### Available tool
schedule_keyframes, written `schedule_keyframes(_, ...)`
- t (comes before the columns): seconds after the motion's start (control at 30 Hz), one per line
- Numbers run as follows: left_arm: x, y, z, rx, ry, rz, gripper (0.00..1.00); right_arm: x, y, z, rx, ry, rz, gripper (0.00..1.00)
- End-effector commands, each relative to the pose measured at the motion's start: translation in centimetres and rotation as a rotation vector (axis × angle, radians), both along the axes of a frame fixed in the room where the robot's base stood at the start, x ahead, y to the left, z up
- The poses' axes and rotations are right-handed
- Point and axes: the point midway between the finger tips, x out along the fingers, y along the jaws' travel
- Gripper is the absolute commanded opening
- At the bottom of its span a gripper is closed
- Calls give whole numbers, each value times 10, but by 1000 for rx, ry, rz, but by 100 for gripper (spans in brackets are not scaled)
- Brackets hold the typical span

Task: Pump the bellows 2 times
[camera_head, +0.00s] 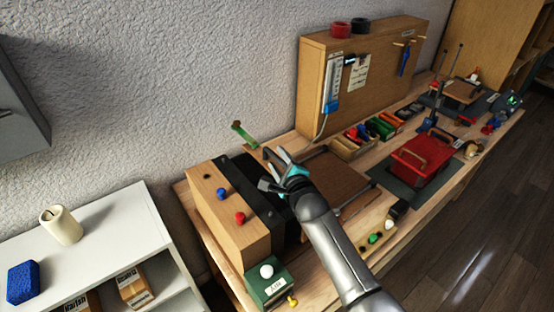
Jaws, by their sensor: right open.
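A light wooden box (208,201) with blue and red knobs stands at the near left end of the workbench, with a black section (262,198) along its right side. A brown wooden board (338,181) lies just right of the black section. I cannot tell for sure which of these parts is the bellows. My right gripper (281,166) is open, above the black section and by the board's left edge. Its fingers look empty, and I cannot tell whether they touch anything. My arm hides part of the black section and board. My left gripper is out of view.
A green box with a white knob (267,271) stands at the bench's near end. A red case (425,157) on a dark mat and an upright wooden panel (350,75) stand farther back. A white shelf (110,235) is at left.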

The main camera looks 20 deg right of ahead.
Motion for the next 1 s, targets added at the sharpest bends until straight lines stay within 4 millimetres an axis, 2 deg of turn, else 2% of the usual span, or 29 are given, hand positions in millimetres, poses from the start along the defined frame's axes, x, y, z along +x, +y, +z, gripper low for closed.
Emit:
schedule_keyframes(0.2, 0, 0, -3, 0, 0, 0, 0, 12, 0, -3, -1, 0, 0, 48)
schedule_keyframes(0.53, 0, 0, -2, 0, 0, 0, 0, 13, 0, -3, -1, 1, 1, 47)
schedule_keyframes(0.93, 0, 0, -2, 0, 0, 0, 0, 13, 0, -3, 0, 1, 1, 2)
schedule_keyframes(1.0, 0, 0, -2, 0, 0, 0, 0, 13, 0, -3, 0, 1, 1, 0)
